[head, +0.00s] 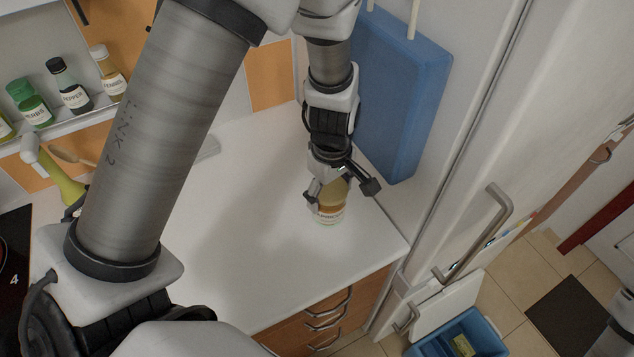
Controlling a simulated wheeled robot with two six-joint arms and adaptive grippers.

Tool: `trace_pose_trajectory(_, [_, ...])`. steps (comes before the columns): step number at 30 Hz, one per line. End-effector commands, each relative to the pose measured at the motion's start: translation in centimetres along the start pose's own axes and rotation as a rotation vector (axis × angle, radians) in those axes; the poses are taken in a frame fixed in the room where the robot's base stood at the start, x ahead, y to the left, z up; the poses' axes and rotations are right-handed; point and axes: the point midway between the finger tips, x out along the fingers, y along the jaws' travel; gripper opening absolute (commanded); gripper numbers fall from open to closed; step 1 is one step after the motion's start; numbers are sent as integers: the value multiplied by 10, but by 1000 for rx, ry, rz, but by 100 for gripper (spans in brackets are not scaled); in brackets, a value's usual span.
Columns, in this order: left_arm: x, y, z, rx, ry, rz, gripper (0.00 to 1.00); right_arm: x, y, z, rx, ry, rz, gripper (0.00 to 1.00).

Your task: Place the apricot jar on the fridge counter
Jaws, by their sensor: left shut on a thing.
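The apricot jar (330,212) is a small glass jar with an orange-yellow upper part and a pale label, whose text is too small to read surely. It is upright at the right end of the white counter (255,230), beside the fridge side. My left gripper (338,192) points down from above and is shut on the jar, with a finger on either side. I cannot tell whether the jar's base touches the counter. My right gripper is not in view.
Spice bottles (70,88) stand on a shelf at left. Bare counter lies left of the jar.

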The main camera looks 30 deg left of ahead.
Motion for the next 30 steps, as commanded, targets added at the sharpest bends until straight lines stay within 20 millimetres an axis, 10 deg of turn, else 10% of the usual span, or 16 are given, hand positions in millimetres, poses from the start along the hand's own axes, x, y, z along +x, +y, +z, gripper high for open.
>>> trace_pose_trajectory(9, [49,1,0,0,0,2,22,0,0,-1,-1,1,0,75])
trace_pose_trajectory(21, [56,1,0,0,0,2,14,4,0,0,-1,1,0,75])
trace_pose_trajectory(22, [56,1,0,0,0,2,79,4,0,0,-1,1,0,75])
trace_pose_trajectory(24, [55,1,0,0,0,2,100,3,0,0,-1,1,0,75])
trace_pose_trajectory(30, [55,1,0,0,0,2,100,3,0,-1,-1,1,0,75])
